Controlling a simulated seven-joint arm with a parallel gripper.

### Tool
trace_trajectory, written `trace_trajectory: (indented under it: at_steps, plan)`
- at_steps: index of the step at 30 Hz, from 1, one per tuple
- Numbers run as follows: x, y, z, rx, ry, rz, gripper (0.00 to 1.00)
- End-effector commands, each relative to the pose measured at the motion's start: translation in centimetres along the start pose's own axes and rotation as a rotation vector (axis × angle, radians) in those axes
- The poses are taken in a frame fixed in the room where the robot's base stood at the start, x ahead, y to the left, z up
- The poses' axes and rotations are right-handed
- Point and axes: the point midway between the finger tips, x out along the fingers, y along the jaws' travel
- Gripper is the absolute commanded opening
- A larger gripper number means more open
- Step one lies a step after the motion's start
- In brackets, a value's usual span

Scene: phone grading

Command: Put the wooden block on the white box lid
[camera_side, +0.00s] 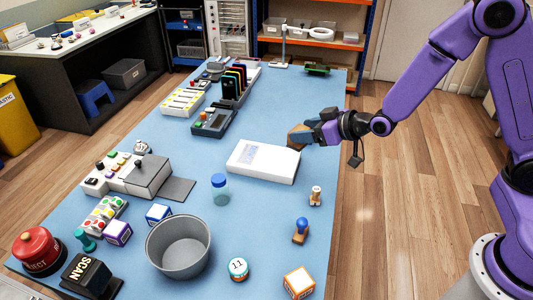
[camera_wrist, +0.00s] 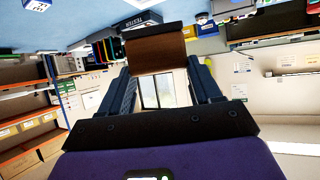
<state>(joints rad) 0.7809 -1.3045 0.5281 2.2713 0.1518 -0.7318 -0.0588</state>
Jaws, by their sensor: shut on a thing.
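The wooden block (camera_side: 297,137) is brown and held between the fingers of my gripper (camera_side: 318,131), above or beside the right back corner of the white box (camera_side: 264,161). In the wrist view the block (camera_wrist: 158,52) sits at the fingertips of my gripper (camera_wrist: 160,72), which is shut on it. The white box lies flat on the blue table, with a pale printed patch on its lid. I cannot tell whether the block touches the lid.
A clear jar with a blue cap (camera_side: 220,189) stands in front of the white box. A grey tester (camera_side: 213,121) is behind it to the left. A grey bucket (camera_side: 178,248) and a small wooden figure (camera_side: 315,196) are nearer the front.

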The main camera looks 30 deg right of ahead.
Motion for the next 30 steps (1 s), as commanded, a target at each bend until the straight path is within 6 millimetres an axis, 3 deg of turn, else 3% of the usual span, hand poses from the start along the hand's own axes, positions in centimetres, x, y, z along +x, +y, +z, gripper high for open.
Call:
trace_trajectory:
  at_steps: [14, 21, 30]
  plan:
    - [8.8, 1.5, -0.6, 0.001, 0.001, 0.002, 0.32]
    - [12.9, 2.0, 1.0, 0.002, -0.001, 0.001, 0.32]
    - [15.5, 2.3, 1.9, 0.001, 0.001, 0.000, 0.32]
